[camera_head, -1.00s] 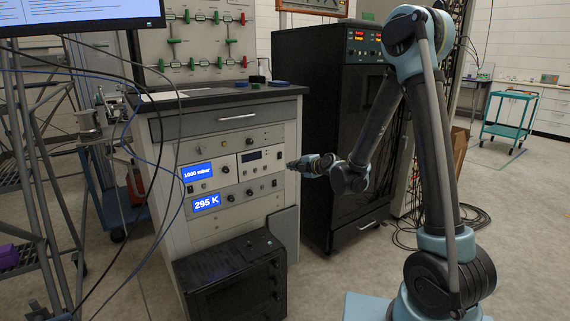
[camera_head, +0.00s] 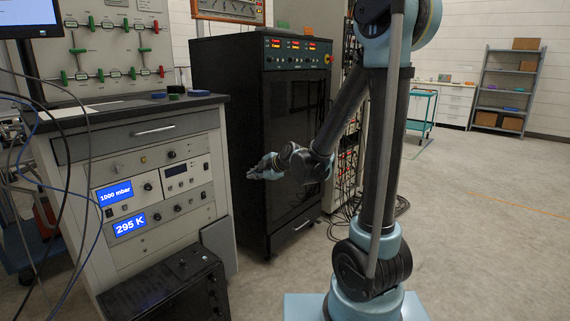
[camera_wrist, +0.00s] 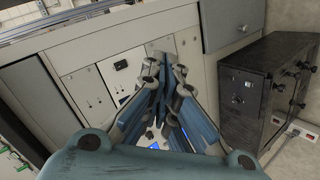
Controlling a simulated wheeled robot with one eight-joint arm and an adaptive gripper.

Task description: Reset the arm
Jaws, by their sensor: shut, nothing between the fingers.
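My gripper (camera_head: 264,168) is shut and empty in the head view. It is held in the air to the right of the control cabinet, in front of the black rack, and points left. In the wrist view its fingers (camera_wrist: 162,75) come together in front of the cabinet's panels. My arm is bent, with the upper part raised and the forearm coming down to the gripper.
The control cabinet (camera_head: 75,164) with blue displays stands at left. A black box (camera_head: 165,290) sits low before it. The black rack (camera_head: 258,106) stands behind my gripper. Cables hang at far left. The floor (camera_head: 480,230) at right is clear.

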